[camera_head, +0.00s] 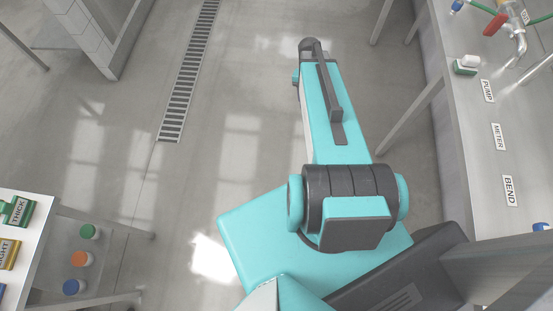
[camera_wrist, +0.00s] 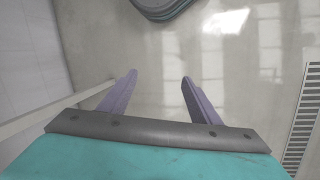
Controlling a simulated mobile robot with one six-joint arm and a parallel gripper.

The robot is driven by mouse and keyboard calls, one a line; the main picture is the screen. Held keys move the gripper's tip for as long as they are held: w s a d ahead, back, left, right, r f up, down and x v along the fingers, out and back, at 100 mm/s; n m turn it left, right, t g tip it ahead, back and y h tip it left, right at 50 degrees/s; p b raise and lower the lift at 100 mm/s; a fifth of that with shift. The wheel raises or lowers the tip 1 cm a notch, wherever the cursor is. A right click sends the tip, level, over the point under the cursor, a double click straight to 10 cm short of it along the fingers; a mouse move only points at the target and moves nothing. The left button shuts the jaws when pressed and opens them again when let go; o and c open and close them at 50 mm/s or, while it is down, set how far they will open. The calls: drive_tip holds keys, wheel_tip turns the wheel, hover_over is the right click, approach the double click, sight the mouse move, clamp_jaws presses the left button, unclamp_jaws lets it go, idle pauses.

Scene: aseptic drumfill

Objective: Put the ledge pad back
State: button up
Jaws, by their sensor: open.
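I cannot pick out a ledge pad for certain in either view. My gripper (camera_wrist: 158,82) shows in the wrist view with its two purple fingers spread apart. Nothing is between them, and bare grey floor lies beyond. In the head view my arm reaches out over the floor, and the gripper's fingers are hidden there.
A steel bench (camera_head: 475,160) at right carries labels PUMP, METER and BEND, a metal pipe fitting (camera_head: 518,42) and a small green-and-white item (camera_head: 466,65). A table (camera_head: 35,243) at left holds labelled containers; capped jars (camera_head: 80,258) sit lower. A drain grate (camera_head: 187,75) crosses open floor.

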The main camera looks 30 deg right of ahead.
drive_tip(key=s+a+f+n+g, duration=0.1)
drive_tip(key=s+a+f+n, duration=0.3)
drive_tip(key=a, duration=0.8)
drive_tip(key=s+a+f+n+g, duration=0.1)
drive_tip(key=s+a+f+n, duration=0.4)
drive_tip(key=s+a+f, duration=0.4)
drive_tip(key=s+a, duration=0.2)
drive_tip(key=s, duration=0.2)
drive_tip(key=shift+a+n+g, duration=0.3)
drive_tip(key=shift+a+g, duration=0.1)
drive_tip(key=shift+f, duration=0.1)
drive_tip(key=shift+f+b, duration=0.75)
